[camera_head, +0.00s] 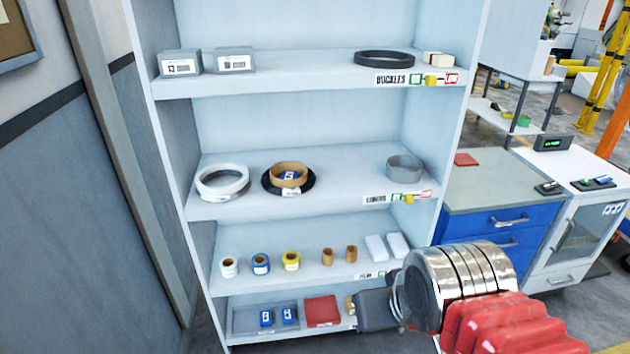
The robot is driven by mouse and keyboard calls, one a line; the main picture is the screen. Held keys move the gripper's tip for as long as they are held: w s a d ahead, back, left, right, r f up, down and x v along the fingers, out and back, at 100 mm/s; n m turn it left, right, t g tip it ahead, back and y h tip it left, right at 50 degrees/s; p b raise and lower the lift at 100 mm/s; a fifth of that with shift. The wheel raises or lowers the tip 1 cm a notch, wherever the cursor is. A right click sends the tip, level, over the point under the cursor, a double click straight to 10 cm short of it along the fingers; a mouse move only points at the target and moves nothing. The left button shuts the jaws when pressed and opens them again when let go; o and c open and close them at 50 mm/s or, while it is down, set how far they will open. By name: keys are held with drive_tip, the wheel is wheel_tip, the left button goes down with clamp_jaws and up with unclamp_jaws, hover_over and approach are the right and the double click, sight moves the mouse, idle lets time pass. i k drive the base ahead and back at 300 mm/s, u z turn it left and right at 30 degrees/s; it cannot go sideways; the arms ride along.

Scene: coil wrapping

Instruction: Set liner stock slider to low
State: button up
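The liner stock slider is on the front edge of the middle shelf, right of the LINERS label (376,198). Its yellow knob (409,198) sits between a green mark (396,197) on the left and a red mark (425,195) on the right. The knob looks closer to the green mark. My gripper (351,305) is at the lower right, in front of the bottom shelf, pointing left. It is below the slider and apart from it. Its small fingertips do not show clearly whether they are open or shut.
The liner shelf holds a white ring (222,190), a brown ring (288,172) on a black one, and a grey ring (405,168). A similar slider (431,80) marks the BUCKLES shelf above. Tape rolls (261,264) stand below. A blue cabinet (500,230) stands right of the shelving.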

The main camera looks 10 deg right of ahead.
sight(408, 199)
drive_tip(key=i, duration=0.9)
drive_tip(key=u, duration=1.05)
